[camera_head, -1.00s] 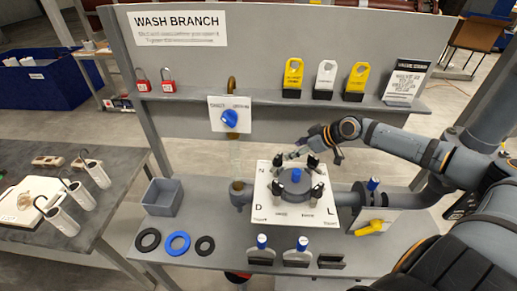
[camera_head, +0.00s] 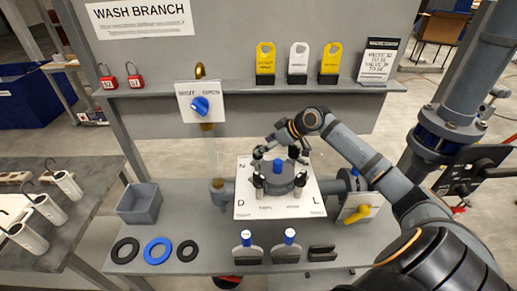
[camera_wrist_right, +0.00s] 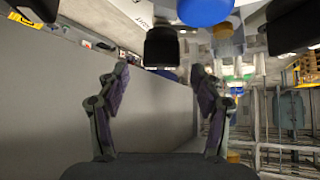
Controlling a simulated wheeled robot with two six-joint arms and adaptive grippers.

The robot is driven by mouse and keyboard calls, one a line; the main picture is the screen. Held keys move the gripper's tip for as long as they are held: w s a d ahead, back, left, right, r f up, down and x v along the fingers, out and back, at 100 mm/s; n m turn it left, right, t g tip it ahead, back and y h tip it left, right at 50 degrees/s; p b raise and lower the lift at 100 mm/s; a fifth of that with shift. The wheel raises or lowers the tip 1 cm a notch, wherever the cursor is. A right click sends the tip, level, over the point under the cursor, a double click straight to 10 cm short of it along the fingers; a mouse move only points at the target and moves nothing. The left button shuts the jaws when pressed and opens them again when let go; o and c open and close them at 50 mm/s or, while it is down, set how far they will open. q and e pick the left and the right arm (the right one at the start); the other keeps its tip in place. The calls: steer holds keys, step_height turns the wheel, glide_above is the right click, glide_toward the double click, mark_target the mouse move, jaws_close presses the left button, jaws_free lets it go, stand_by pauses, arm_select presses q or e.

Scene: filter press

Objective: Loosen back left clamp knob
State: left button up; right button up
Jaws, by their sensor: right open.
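The round grey filter housing (camera_head: 279,182) with a blue centre cap (camera_head: 278,167) stands on a white plate (camera_head: 245,207), ringed by several black clamp knobs. The back left knob (camera_head: 258,154) is partly hidden by my right gripper (camera_head: 266,150), which is over the housing's back left side. In the right wrist view, my right gripper (camera_wrist_right: 160,70) is open, its two fingers spread. A black knob (camera_wrist_right: 161,47) shows between and just past the fingertips, without visible contact. The blue cap (camera_wrist_right: 205,10) is at the top edge there. My left gripper is not in view.
A grey back panel with a shelf (camera_head: 230,90) bears yellow and white tags and a blue-handled valve (camera_head: 200,105). A grey bin (camera_head: 140,205) and rings (camera_head: 158,250) lie left. A yellow lever (camera_head: 358,213) is right. Blue-topped pieces (camera_head: 289,240) stand in front.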

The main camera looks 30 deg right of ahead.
mark_target(257, 147)
steer(key=x, duration=0.3)
steer(key=shift+w+a+p, duration=0.25)
steer(key=shift+p, duration=0.1)
steer(key=shift+w+a+f, duration=0.1)
steer(key=shift+w+f, duration=0.05)
steer(key=shift+f, duration=0.25)
steer(key=shift+c, duration=0.4)
steer(key=c, duration=1.1)
steer(key=m+p, duration=0.1)
steer(key=m+h+p, duration=0.1)
steer(key=p, duration=0.1)
steer(key=shift+r+t+h, duration=0.25)
steer(key=shift+t+h, duration=0.05)
steer(key=shift+f+m+h+p, duration=0.2)
steer(key=shift+m+h+p, duration=0.1)
steer(key=shift+m+p, duration=0.25)
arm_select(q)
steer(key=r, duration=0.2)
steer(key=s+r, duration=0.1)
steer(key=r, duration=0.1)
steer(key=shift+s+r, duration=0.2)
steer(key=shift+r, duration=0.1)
arm_select(e)
steer(key=shift+f, duration=0.1)
